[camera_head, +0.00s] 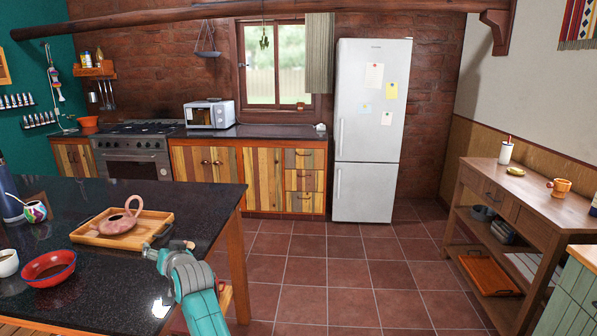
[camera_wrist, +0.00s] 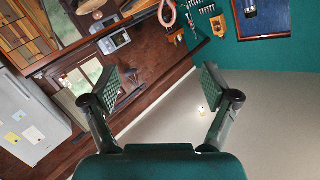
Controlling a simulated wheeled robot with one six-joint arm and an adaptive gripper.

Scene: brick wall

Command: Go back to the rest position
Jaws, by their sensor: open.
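My gripper (camera_head: 166,243) is beside the right end of the wooden tray (camera_head: 160,233) in the head view, at the dark table's right side. Its small fingers are hard to make out there. In the wrist view my gripper (camera_wrist: 161,88) has its two fingers wide apart, with nothing between them. Behind them the wrist view shows the pale wall and teal wall, tilted. I cannot tell from the head view how far above the table the gripper is.
The dark table (camera_head: 100,197) also bears a red bowl (camera_head: 48,268), a white cup (camera_head: 8,262), a patterned gourd cup (camera_head: 35,211) and a blue bottle (camera_head: 8,195). A wooden side table (camera_head: 535,190) stands at right. The tiled floor (camera_head: 335,270) between is clear.

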